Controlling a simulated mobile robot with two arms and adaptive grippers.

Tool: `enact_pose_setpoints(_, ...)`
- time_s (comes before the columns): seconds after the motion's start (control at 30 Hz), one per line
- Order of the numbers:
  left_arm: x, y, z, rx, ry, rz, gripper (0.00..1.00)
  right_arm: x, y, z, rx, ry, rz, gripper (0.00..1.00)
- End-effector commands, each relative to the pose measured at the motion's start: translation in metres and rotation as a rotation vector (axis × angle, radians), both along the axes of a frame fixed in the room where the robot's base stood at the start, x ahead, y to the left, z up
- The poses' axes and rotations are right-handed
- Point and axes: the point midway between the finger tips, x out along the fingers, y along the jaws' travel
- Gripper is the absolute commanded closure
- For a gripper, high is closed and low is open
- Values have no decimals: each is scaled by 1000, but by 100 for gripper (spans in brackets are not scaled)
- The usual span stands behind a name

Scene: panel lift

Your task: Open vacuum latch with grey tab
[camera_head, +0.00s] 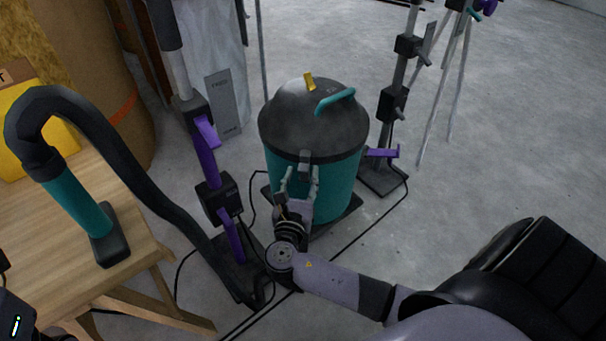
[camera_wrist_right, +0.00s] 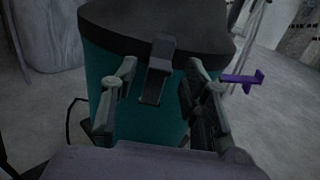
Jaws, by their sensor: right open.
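The vacuum (camera_head: 285,130) is a teal drum with a dark grey domed lid and a teal handle. It stands on the floor in the middle of the head view. Its grey latch tab (camera_head: 305,157) sits at the front, just below the lid rim. In the right wrist view the latch (camera_wrist_right: 158,68) lies flat along the drum. My right gripper (camera_head: 301,176) is open in front of the latch, and its fingers (camera_wrist_right: 155,85) stand to either side of it. I cannot tell whether either finger touches it. My left gripper is not clearly in view.
A wooden table (camera_head: 150,235) at the left holds a teal and black hose nozzle (camera_head: 85,205). A stand with purple levers (camera_head: 205,150) rises left of the vacuum. Another stand (camera_head: 392,105) is at the right. Cables (camera_head: 345,248) cross the floor.

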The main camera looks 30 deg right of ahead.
Motion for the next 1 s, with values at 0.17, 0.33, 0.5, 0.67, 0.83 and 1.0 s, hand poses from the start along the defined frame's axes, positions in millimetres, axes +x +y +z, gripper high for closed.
enact_pose_setpoints(0.17,-1,-1,3,2,-29,2,46,16,-15,-1,-2,-1,-1,58)
enact_pose_setpoints(0.33,-1,-1,5,3,-37,2,46,21,-20,0,-1,1,1,58)
enact_pose_setpoints(0.5,-1,-1,6,3,-37,2,46,21,-20,0,0,1,0,58)
enact_pose_setpoints(0.67,-1,-1,6,3,-37,1,46,21,-20,0,-1,1,0,65)
enact_pose_setpoints(0.83,-1,-1,6,4,-37,1,46,21,-20,0,0,1,0,76)
enact_pose_setpoints(1.0,-1,-1,6,3,-37,1,46,21,-20,0,0,1,0,88)
